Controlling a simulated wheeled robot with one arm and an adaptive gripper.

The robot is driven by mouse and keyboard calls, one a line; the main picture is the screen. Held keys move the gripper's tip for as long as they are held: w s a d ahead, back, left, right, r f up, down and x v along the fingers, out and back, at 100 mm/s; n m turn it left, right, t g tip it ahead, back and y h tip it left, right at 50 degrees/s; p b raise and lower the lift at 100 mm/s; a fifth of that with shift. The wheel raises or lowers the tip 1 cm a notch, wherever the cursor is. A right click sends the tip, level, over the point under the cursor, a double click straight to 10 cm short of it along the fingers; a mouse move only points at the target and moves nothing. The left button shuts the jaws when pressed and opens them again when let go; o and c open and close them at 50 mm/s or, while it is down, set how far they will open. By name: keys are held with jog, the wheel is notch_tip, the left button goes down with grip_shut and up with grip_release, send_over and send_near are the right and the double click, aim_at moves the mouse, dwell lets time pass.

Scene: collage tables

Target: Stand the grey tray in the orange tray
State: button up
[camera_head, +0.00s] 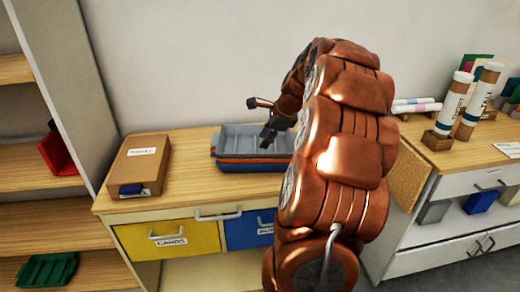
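The grey tray (236,146) sits level on top of a stack on the wooden counter, its open side up. The orange tray (232,159) shows only as a thin band directly under it, and the grey tray appears nested in it. A dark blue tray (250,167) is at the bottom of the stack. My gripper (259,123) is over the right part of the grey tray, its fingers spread apart with nothing between them. Whether the lower finger touches the tray is unclear. My arm hides the stack's right end.
A brown cardboard box (140,166) stands left of the stack on the counter (185,195). A yellow drawer (170,238) and a blue drawer (247,232) are below. White labelled tubes (455,103) stand on the right cabinet. A shelf unit (70,100) borders the left.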

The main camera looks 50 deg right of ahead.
jog(key=shift+v, duration=1.9)
jog(key=s+a+f+n+g+y, duration=0.15)
jog(key=a+n, duration=0.45)
jog(key=a, duration=0.7)
jog(key=s+a+f+n+g, duration=0.15)
jog(key=a+n, duration=0.45)
jog(key=a, duration=0.6)
jog(key=s+a+f+n+g, duration=0.1)
jog(key=s+a+f+n, duration=0.1)
jog(key=s+a+n, duration=0.2)
jog(key=s+a+f+n+g+h, duration=0.1)
jog(key=s+a+n, duration=0.3)
jog(key=s, duration=0.6)
jog(key=s+a+f+n+g+h, duration=0.1)
jog(key=s+a+f+n+g, duration=0.1)
jog(key=s+a+n, duration=0.3)
jog(key=s+f+n, duration=0.1)
jog(key=s, duration=0.1)
jog(key=shift+s+f+n, duration=0.2)
jog(key=shift+s+n, duration=0.1)
jog(key=shift+a+r, duration=0.1)
jog(key=shift+a, duration=0.05)
jog(key=shift+r+p, duration=0.65)
jog(key=shift+r, duration=0.1)
